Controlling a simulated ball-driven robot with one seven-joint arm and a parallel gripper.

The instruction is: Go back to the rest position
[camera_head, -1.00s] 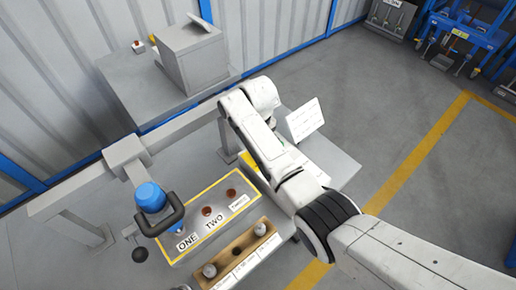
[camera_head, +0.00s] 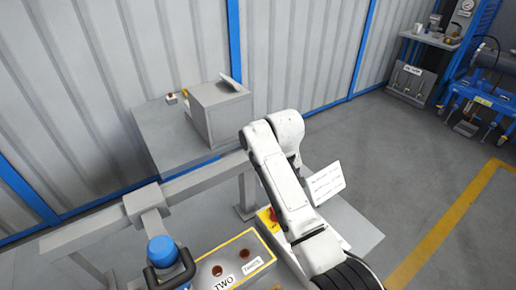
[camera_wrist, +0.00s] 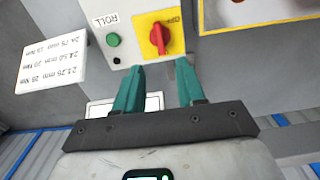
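My gripper (camera_wrist: 158,82) shows in the wrist view with two teal fingers apart and nothing between them. It is over a control panel with a green button (camera_wrist: 114,40) marked "ROLL" and a red rotary switch (camera_wrist: 159,38) on a yellow plate. In the head view my white arm reaches over the right part of the bench and hides the gripper.
A white text card (camera_head: 325,183) stands right of my arm. A grey box (camera_head: 220,112) sits on a rear table (camera_head: 165,145). Open floor lies to the right.

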